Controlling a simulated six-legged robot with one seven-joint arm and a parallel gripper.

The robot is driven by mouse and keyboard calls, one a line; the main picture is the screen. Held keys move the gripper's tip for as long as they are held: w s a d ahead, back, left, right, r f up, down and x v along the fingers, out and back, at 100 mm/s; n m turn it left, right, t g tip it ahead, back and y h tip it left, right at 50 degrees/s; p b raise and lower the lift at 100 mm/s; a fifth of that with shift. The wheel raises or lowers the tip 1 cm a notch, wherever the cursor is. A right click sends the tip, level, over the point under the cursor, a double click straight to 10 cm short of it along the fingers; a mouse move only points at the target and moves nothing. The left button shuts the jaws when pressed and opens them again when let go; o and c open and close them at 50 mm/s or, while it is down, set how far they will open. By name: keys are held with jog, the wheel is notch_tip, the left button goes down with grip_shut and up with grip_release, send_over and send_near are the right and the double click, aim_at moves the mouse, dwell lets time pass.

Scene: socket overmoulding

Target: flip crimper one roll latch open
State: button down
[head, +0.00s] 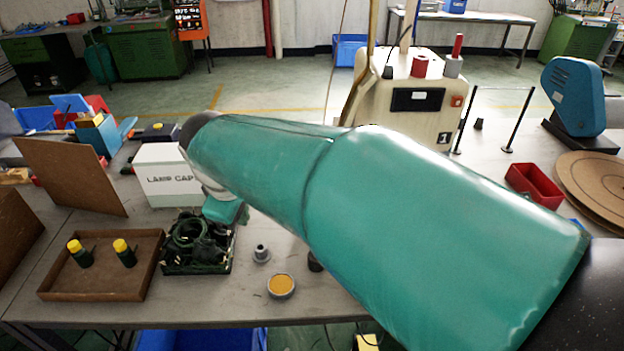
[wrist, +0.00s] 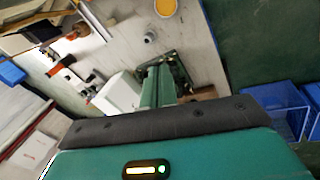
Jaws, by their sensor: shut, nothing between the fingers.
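Crimper one (head: 400,112) is a cream machine marked "1" at the back middle of the bench in the head view. It has a dark panel on its front and a red and a grey roll on top. My teal arm covers its lower part, and I cannot make out the roll latch or its position. My gripper (head: 225,210) shows partly below my arm, well to the left of the crimper and near the dark crate. In the wrist view my gripper (wrist: 158,72) has its teal fingers together and empty. I cannot pick out the crimper there.
A white "LAMP CAP" box (head: 170,180) and a dark crate of cables (head: 195,265) stand near my gripper. A brown tray (head: 100,285) holds two yellow-topped parts. A yellow-filled tin (head: 281,286) is at the front. A blue machine (head: 575,95) and red bin (head: 533,187) stand right.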

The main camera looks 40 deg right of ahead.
jog(key=w+d+f+n+g+h, duration=0.3)
jog(key=w+d+f+n, duration=0.3)
jog(key=d, duration=0.3)
jog(key=w+d+f+n+g+h, duration=0.3)
jog(key=w+d+f+n, duration=0.2)
jog(key=w+d, duration=0.4)
jog(key=w+d+f+n+g+h, duration=0.1)
jog(key=d+f+n+h, duration=0.1)
jog(key=d+f+n, duration=0.2)
jog(key=w+d+f+n+g+h, duration=0.1)
jog(key=w+d+f+n+h, duration=0.1)
jog(key=d+f+n+h, duration=0.1)
jog(key=w+d+f+n+g+h, duration=0.1)
jog(key=w+d+f+n+h, duration=0.1)
jog(key=d+f+n, duration=0.2)
jog(key=shift+w+d+f+n+g+h, duration=0.1)
jog(key=shift+d+f+n+g+h, duration=0.1)
jog(key=shift+f+n, duration=0.4)
jog(key=shift+w+d+f+n+g+h, duration=0.1)
jog(key=shift+d+f+n+g, duration=0.1)
jog(key=shift+f+n, duration=0.35)
jog(key=shift+w+d+f+n, duration=0.15)
jog(key=shift+f+n, duration=0.1)
jog(key=shift+f, duration=0.3)
